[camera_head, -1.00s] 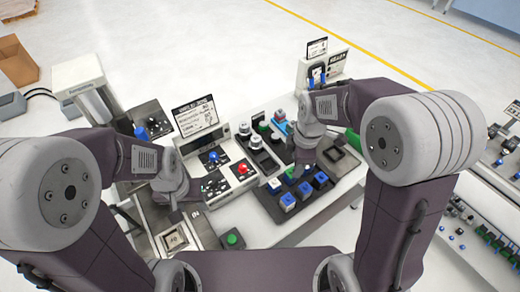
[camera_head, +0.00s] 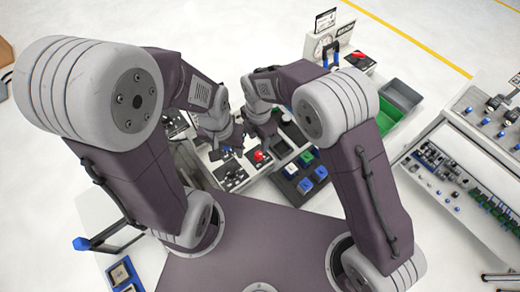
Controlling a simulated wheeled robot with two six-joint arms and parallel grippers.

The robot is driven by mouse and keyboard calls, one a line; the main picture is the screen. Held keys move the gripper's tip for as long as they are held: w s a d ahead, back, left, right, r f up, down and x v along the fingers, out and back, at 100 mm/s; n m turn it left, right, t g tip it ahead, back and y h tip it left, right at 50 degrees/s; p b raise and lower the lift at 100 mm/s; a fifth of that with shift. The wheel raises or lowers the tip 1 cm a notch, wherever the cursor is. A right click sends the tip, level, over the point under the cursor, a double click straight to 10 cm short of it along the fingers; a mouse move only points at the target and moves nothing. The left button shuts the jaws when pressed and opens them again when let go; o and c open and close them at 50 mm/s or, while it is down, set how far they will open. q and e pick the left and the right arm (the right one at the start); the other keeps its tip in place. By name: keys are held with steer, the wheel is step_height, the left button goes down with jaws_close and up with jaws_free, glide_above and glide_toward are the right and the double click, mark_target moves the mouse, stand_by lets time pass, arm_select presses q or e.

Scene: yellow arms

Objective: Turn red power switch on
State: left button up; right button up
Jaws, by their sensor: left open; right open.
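A red round switch knob (camera_head: 259,155) sits on the control panel (camera_head: 232,178), near the middle of the head view. The panel carries other small dark switches beside it, and arms partly cover its far part. My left gripper (camera_head: 219,153) is open and empty above the panel, to the left of the red knob. My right gripper (camera_head: 264,138) is open and close above the red knob on its far side. I cannot tell whether it touches the knob.
A tray with blue and green blocks (camera_head: 290,189) lies right of the panel. Grey and green bins (camera_head: 402,96) and a device with a gauge and a red part (camera_head: 358,57) stand behind. Another equipment bench (camera_head: 450,165) is at the right.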

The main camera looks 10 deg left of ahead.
mark_target(259, 154)
steer(key=shift+f, duration=0.4)
step_height(259, 154, down, 8)
steer(key=p, duration=0.2)
steer(key=shift+w+r+p, duration=0.15)
steer(key=shift+r+p, duration=0.1)
steer(key=shift+p, duration=0.1)
steer(key=shift+f, duration=0.3)
steer(key=shift+a+f, duration=0.1)
steer(key=shift+f, duration=0.05)
steer(key=shift+w, duration=0.1)
jaws_close()
